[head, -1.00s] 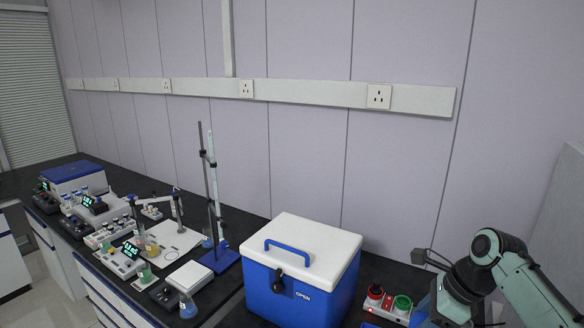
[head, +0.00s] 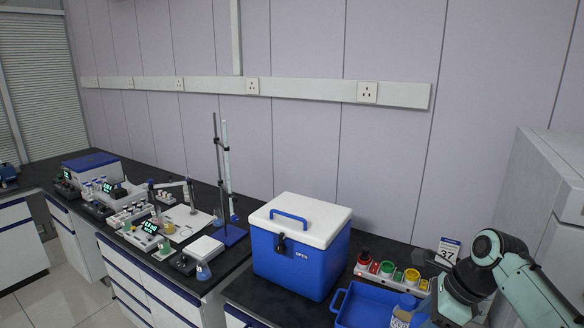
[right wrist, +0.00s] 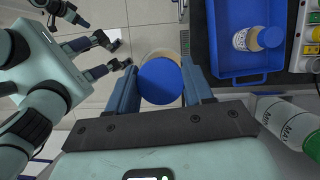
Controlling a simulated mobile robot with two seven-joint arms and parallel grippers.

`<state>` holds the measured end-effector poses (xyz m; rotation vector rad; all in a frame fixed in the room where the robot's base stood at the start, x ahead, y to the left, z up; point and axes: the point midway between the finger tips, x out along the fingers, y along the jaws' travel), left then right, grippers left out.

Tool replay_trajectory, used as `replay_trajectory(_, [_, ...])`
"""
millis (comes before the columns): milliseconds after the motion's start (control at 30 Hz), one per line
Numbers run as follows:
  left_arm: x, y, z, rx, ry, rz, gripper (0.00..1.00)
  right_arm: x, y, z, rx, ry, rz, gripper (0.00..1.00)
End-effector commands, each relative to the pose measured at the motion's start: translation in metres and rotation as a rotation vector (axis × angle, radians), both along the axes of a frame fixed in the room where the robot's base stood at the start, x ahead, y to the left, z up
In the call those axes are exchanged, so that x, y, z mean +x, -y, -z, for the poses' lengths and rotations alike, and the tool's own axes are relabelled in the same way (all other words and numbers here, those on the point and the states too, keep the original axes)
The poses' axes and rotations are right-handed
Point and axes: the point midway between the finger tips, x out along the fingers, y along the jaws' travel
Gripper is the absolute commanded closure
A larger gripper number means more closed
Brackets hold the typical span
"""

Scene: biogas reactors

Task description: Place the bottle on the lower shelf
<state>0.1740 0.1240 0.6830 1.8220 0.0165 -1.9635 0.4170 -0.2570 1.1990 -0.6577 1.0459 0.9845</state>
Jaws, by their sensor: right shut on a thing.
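A bottle with a round blue cap (right wrist: 160,82) is between the fingers of my right gripper (right wrist: 159,88) in the right wrist view. The gripper is shut on it, and the bottle's body is mostly hidden below the cap. Pale floor tiles show around it. My left gripper (right wrist: 119,53) is at the left of the right wrist view, its fingers apart and nothing visible between them. In the head view my right arm is at the lower right, but the held bottle cannot be made out. I cannot identify a lower shelf in either view.
A blue tray (head: 362,305) on the black bench holds a white labelled bottle (right wrist: 249,39). A blue cooler box (head: 297,262), a button panel (head: 388,274) and a "37" sign (head: 449,250) stand nearby. A green-capped white bottle (right wrist: 286,122) is right of my gripper.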

Motion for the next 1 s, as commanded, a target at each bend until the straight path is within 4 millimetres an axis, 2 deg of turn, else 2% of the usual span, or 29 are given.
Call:
replay_trajectory(33, [0.001, 0.0, 0.0, 0.0, 0.001, 0.0, 0.57, 0.0, 0.0, -0.001, 0.001, 0.003, 0.0, 1.0])
replay_trajectory(167, [0.0, 0.0, 0.0, 0.0, 0.001, 0.0, 0.57, 0.007, -0.006, 0.026, 0.002, -0.004, -0.137, 1.0])
replay_trajectory(367, [0.001, 0.0, 0.0, 0.0, 0.001, 0.0, 0.57, 0.015, -0.017, 0.076, 0.004, -0.006, -0.416, 1.0])
replay_trajectory(567, [0.0, 0.0, 0.0, 0.0, 0.0, 0.0, 0.57, 0.016, -0.038, 0.151, 0.008, -0.009, -0.87, 1.0])
replay_trajectory(700, [0.0, 0.0, 0.0, 0.0, 0.0, 0.0, 0.57, 0.01, -0.055, 0.207, 0.009, -0.009, -1.253, 1.0])
replay_trajectory(800, [0.0, 0.0, 0.0, 0.0, 0.0, 0.0, 0.57, 0.002, -0.065, 0.242, 0.008, -0.007, -1.51, 1.0])
replay_trajectory(900, [0.0, 0.0, 0.0, 0.0, 0.0, 0.0, 0.57, -0.007, -0.074, 0.271, 0.006, -0.006, -1.729, 1.0])
replay_trajectory(1000, [0.0, 0.0, 0.0, 0.0, 0.0, 0.0, 0.57, -0.013, -0.08, 0.291, 0.002, -0.003, -1.889, 1.0])
